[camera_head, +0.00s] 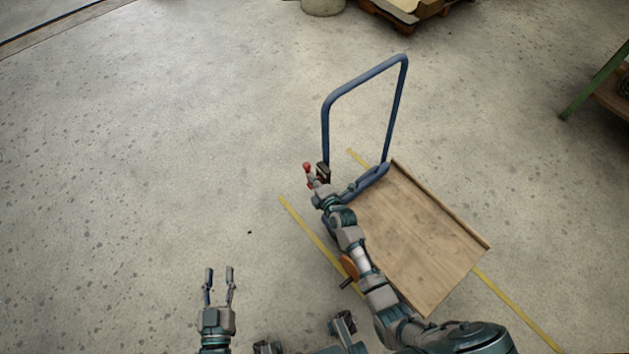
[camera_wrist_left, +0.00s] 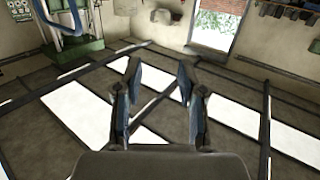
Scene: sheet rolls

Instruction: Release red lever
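A small red lever (camera_head: 307,168) shows at the left foot of the blue handle of a cart. My right arm reaches forward along the cart, and my right gripper (camera_head: 318,179) is right at the lever. The fingers are small and overlap the lever and the handle's foot, so I cannot tell whether they touch or grip it. My left gripper (camera_head: 219,280) is open and empty over bare floor at the lower left. In the left wrist view its two fingers (camera_wrist_left: 158,105) stand apart with nothing between them.
The cart has a wooden deck (camera_head: 425,240) and a tall blue push handle (camera_head: 365,75). Yellow lines (camera_head: 515,318) run along the floor. A loaded pallet (camera_head: 405,12) stands at the back, and a green-legged table (camera_head: 595,82) at the right. The floor at left is clear.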

